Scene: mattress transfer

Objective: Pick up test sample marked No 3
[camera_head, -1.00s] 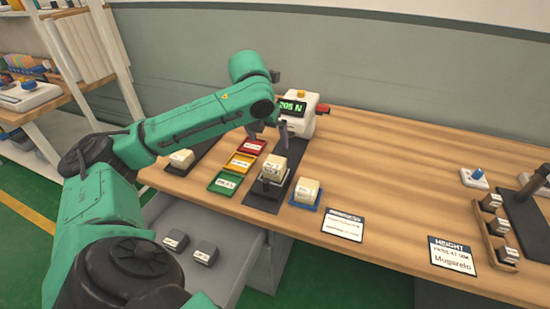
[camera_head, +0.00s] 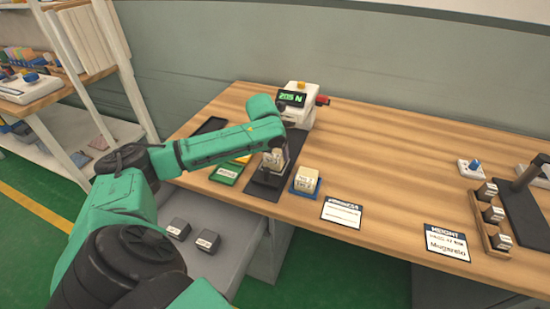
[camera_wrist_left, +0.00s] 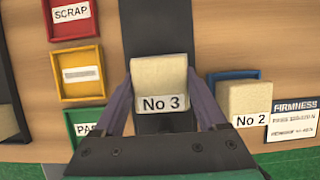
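The cream block labelled No 3 (camera_wrist_left: 160,88) sits on the dark plate of the press (camera_wrist_left: 157,30). In the head view the block (camera_head: 273,158) is partly covered by my left arm. My left gripper (camera_wrist_left: 160,98) has one finger on each side of the block, with narrow gaps beside its labelled face; the far fingertips are hard to make out. In the head view the left gripper (camera_head: 274,152) is over the block, mostly hidden by its own arm. A block labelled No 2 (camera_wrist_left: 249,100) lies in a blue tray (camera_wrist_left: 225,76) to the right. My right gripper is not in view.
Red (camera_wrist_left: 72,31), yellow (camera_wrist_left: 68,54) and green (camera_wrist_left: 72,120) trays lie left of the plate. The press's display (camera_head: 291,98) stands behind. A firmness card (camera_head: 342,211) and height card (camera_head: 446,242) lie right. A rack of dark blocks (camera_head: 484,222) stands far right.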

